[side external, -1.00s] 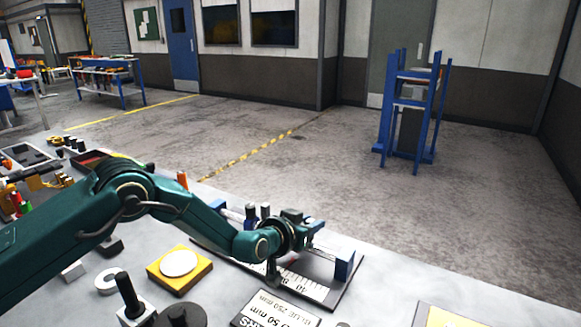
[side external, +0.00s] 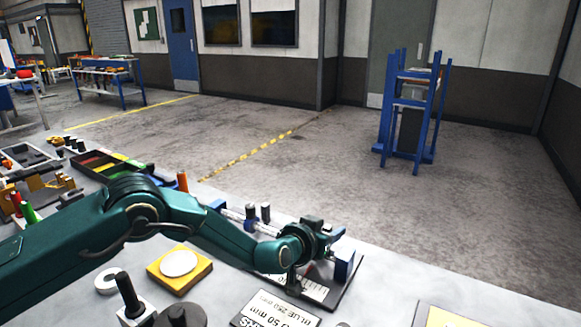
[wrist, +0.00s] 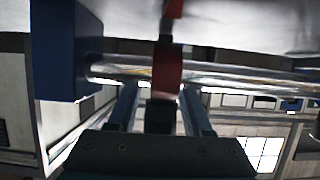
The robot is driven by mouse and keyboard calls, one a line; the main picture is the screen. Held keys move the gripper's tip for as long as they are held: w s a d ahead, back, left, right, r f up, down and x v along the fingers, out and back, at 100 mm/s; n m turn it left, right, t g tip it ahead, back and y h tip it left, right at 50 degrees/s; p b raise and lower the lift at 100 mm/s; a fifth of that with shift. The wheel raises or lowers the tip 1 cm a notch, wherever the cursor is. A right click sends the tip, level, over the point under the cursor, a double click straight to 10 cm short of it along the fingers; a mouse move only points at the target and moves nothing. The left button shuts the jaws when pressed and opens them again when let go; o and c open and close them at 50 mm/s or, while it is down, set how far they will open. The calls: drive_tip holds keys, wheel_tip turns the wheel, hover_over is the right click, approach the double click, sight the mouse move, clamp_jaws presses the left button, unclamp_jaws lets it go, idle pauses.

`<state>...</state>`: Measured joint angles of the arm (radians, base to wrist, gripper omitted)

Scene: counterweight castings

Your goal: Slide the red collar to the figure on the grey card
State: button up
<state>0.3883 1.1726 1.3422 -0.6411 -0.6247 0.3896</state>
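The red collar (wrist: 167,72) sits on a bright metal rod (wrist: 235,77) in the wrist view, a little right of a blue end block (wrist: 66,50). My gripper (wrist: 160,100) is open, with one finger on each side of the collar and visible gaps between. In the side view my gripper (side external: 318,245) is over the right end of the rail, near the blue end block (side external: 344,264); it hides most of the collar. A white scale (side external: 315,289) lies below.
A yellow block with a white disc (side external: 180,263), a white ring (side external: 106,281) and a black-handled piece (side external: 130,298) stand left of the card.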

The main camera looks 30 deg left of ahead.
drive_tip(key=shift+v, duration=2.6)
drive_tip(key=s+a+r+g+h, duration=0.2)
drive_tip(key=s+a+r+g, duration=0.15)
drive_tip(key=s+r, duration=0.8)
drive_tip(key=s+a+g+y, duration=0.1)
drive_tip(key=s+a, duration=0.3)
drive_tip(key=s, duration=0.6)
drive_tip(key=s+a+g+y, duration=0.1)
drive_tip(key=s+a+g, duration=0.2)
drive_tip(key=s, duration=0.7)
drive_tip(key=shift+s+a+f, duration=0.4)
drive_tip(key=shift+a+f, duration=0.05)
drive_tip(key=shift+a, duration=0.8)
drive_tip(key=shift+g, duration=0.25)
